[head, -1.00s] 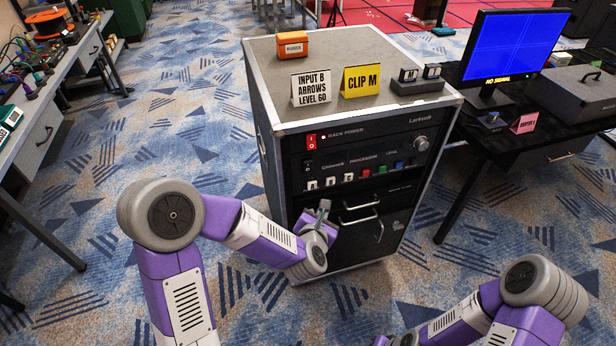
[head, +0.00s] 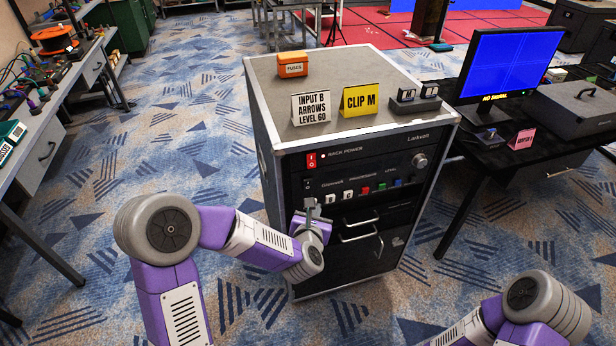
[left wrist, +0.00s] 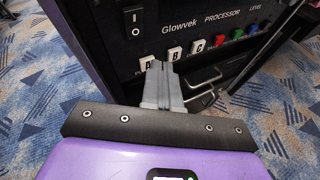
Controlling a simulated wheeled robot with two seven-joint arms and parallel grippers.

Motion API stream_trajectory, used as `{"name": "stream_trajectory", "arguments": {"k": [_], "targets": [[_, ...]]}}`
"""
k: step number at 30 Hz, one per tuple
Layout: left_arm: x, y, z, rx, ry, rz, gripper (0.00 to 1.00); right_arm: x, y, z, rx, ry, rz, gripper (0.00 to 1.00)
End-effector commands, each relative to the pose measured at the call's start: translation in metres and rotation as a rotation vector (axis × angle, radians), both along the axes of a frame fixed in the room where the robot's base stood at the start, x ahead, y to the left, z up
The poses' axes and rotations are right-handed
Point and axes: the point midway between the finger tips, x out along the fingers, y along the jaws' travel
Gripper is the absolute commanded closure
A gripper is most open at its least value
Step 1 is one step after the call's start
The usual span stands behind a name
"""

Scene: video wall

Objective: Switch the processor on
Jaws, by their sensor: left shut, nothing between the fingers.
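The processor (head: 358,186) is a black panel in the rack. At its left end is a black rocker switch marked I and O, seen in the left wrist view (left wrist: 133,21) and, small, in the head view (head: 308,183). I cannot tell its position. White buttons A (left wrist: 146,62), B (left wrist: 175,53) and C (left wrist: 197,46) sit to its lower right. My left gripper (left wrist: 158,68) is shut and empty, its tips just in front of buttons A and B, below the switch. Whether they touch is unclear. In the head view the left gripper (head: 311,204) partly hides button A.
Above is the red rack power switch (head: 311,160). Red (head: 366,190), green (head: 382,187) and blue (head: 398,183) buttons and a knob (head: 420,160) lie to the right. Drawer handles (head: 360,222) stick out below. Signs (head: 311,107) stand on the rack top. A monitor (head: 505,62) reads NO SIGNAL.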

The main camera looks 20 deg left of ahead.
Motion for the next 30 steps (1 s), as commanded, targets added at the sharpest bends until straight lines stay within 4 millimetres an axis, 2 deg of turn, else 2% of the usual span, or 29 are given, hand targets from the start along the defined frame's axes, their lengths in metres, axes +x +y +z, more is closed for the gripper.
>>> {"name": "stream_trajectory", "arguments": {"k": [1, 4, 12, 30], "targets": [[0.006, 0.005, 0.007, 0.000, 0.002, 0.002, 1.00, 0.000, 0.000, 0.010, 0.000, 0.000, 0.000, 0.57], [0.017, 0.012, 0.010, 0.000, 0.002, 0.003, 1.00, 0.000, 0.000, 0.020, 0.000, 0.000, 0.000, 0.57], [0.035, 0.024, 0.013, 0.001, 0.000, 0.000, 1.00, 0.000, 0.000, 0.015, 0.000, 0.000, 0.000, 0.57], [0.038, 0.025, 0.014, 0.001, 0.000, -0.001, 1.00, 0.000, 0.000, 0.015, 0.000, 0.000, 0.000, 0.57]]}}
